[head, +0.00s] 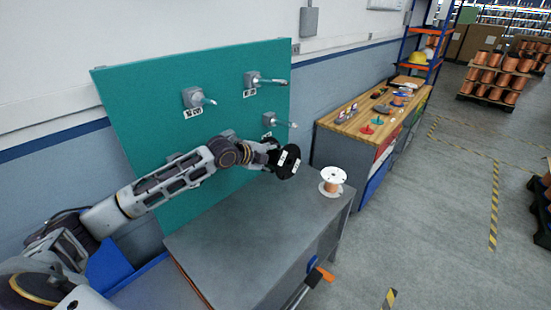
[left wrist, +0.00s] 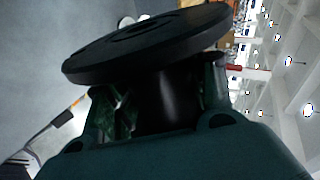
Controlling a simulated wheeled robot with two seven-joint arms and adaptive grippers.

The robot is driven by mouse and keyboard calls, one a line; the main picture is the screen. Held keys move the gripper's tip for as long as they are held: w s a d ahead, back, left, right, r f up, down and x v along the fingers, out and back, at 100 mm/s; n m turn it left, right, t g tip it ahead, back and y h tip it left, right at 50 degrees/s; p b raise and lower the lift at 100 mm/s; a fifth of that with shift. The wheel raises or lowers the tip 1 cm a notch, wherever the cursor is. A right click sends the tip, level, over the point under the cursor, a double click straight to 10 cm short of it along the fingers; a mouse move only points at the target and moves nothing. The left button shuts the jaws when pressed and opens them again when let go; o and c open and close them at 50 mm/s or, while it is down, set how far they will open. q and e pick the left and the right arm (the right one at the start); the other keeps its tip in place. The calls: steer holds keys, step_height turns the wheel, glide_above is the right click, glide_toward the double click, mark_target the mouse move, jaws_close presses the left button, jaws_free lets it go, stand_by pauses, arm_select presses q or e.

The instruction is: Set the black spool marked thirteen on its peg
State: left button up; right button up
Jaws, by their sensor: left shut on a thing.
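The black spool (head: 288,162) with white labels is held in my left gripper (head: 272,152), above the grey table and in front of the teal board (head: 140,110). The label numbers are too small to read. In the left wrist view the fingers (left wrist: 160,100) are shut around the spool's dark core, below its wide black flange (left wrist: 145,42). On the board are pegs with small labels: one at upper left (head: 200,99), one at upper right (head: 266,82) and one lower right (head: 280,122). The lower left of the board is partly hidden by my arm.
A white spool wound with copper wire (head: 332,180) stands on the grey table (head: 230,235) near its right end. A wooden-topped bench (head: 350,118) with small items stands behind. Open floor lies right.

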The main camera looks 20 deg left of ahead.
arm_select(q)
steer(key=shift+w+a, duration=0.1)
arm_select(e)
steer(key=shift+f, duration=0.1)
